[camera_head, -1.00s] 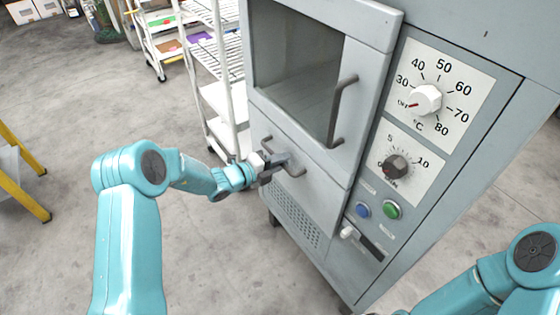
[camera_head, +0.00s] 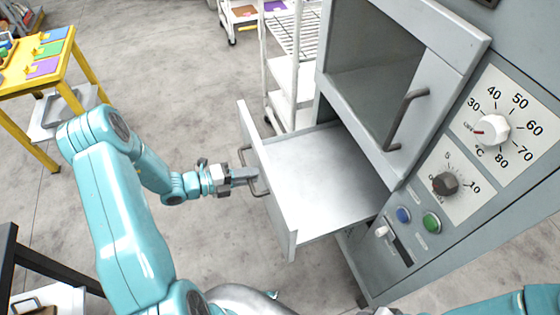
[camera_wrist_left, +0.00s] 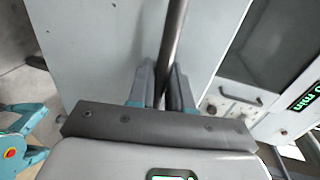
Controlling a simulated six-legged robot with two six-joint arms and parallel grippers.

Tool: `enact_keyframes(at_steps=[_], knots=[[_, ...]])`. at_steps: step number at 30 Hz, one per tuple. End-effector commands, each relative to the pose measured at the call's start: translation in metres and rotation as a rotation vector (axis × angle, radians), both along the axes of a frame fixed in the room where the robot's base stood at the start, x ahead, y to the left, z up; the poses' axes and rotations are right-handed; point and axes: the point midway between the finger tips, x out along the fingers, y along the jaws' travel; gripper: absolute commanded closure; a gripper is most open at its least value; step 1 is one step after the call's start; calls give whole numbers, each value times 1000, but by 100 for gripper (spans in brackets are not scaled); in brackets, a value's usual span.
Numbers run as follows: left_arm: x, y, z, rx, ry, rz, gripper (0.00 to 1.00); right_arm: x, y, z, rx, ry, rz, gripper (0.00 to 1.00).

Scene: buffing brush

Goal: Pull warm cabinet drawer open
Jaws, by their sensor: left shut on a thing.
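The warm cabinet (camera_head: 440,60) stands at the right in the head view. Its lower drawer (camera_head: 310,185) is pulled well out, and its flat, empty inside shows. The drawer's bar handle (camera_head: 262,190) is on the front panel. My left gripper (camera_head: 250,177) is shut on the handle. In the left wrist view, the handle bar (camera_wrist_left: 174,45) passes between the two fingers of my left gripper (camera_wrist_left: 162,88), with the drawer front (camera_wrist_left: 100,50) behind it. Part of my right arm shows at the lower right corner of the head view, but its gripper is out of view.
Above the drawer is the cabinet's windowed door (camera_head: 400,110) with its own handle. Dials and buttons (camera_head: 432,222) are on the right. A white wire rack (camera_head: 290,60) stands behind the drawer. A yellow table (camera_head: 50,65) is at the upper left. Bare floor lies between.

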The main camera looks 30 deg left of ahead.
Motion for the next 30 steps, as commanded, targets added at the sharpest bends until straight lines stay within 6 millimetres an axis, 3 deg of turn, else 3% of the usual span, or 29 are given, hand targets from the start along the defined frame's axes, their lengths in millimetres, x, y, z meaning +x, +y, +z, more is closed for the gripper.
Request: enact_keyframes(at_steps=[3, 12, 29, 30], knots=[[-25, 23, 2, 2, -1, 11, 100, 0, 0, 5, 0, 0, 0, 57], [-64, 54, 1, 3, -2, 7, 100, 0, 0, 9, 0, 0, 0, 57], [-72, 61, 1, 4, -6, 7, 100, 0, 0, 10, 0, 0, 0, 57], [-72, 61, 2, 3, -5, 7, 68, 0, 0, 10, 0, 0, 0, 57]])
